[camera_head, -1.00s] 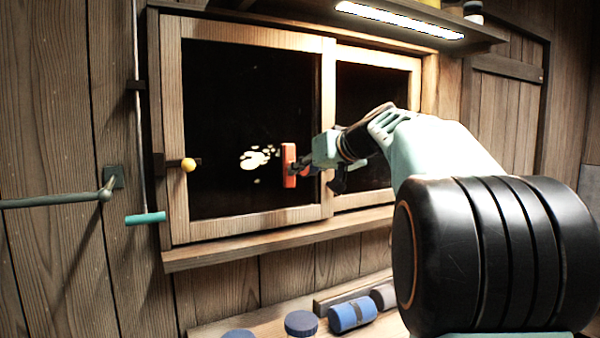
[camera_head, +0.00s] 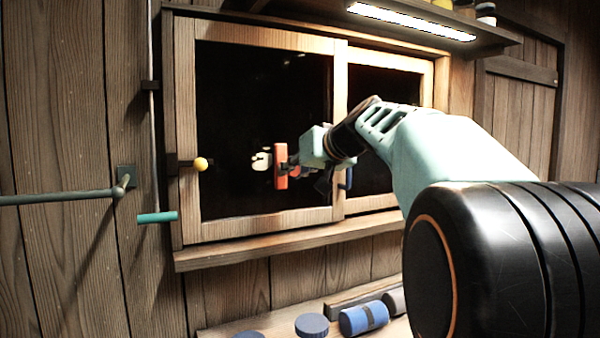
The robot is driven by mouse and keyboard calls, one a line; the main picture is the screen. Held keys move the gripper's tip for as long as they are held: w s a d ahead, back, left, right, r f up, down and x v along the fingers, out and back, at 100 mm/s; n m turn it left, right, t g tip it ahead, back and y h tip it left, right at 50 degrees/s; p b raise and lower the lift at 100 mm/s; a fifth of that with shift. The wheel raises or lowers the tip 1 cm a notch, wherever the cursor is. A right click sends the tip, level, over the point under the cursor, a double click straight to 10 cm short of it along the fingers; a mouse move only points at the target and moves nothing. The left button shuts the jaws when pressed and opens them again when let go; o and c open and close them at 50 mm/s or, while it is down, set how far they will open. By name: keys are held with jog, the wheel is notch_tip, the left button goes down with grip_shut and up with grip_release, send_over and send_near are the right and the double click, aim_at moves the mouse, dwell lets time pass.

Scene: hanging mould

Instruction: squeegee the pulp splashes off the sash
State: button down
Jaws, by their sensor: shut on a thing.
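The left sash (camera_head: 235,120) is a wooden frame around a dark pane. Pale pulp splashes (camera_head: 261,160) show on the pane just left of the squeegee. The squeegee (camera_head: 280,172) has an upright orange-red head. My gripper (camera_head: 300,163) is shut on the squeegee from the right, and its fingers are small and partly hidden. The head overlaps the right part of the splashes in the picture; I cannot tell whether it touches the glass.
A yellow knob (camera_head: 201,164) sits on the left frame edge. A teal-handled rod (camera_head: 157,217) and a green wall bar (camera_head: 62,199) are at left. A sill (camera_head: 280,243) runs below the window. A blue roll (camera_head: 363,319) and dark lids lie on the lower shelf. A lit shelf (camera_head: 410,20) overhangs above.

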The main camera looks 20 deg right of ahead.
jog(key=shift+s+a+r, duration=0.6)
jog(key=shift+a+r, duration=0.15)
jog(key=shift+a, duration=2.2)
jog(key=w+d, duration=0.2)
jog(key=d, duration=0.9)
jog(key=shift+w+d, duration=0.15)
jog(key=shift+d, duration=0.05)
jog(key=shift+f, duration=0.1)
jog(key=s+d+b, duration=0.1)
jog(key=s+b, duration=0.2)
jog(key=s, duration=0.3)
jog(key=shift+b, duration=0.35)
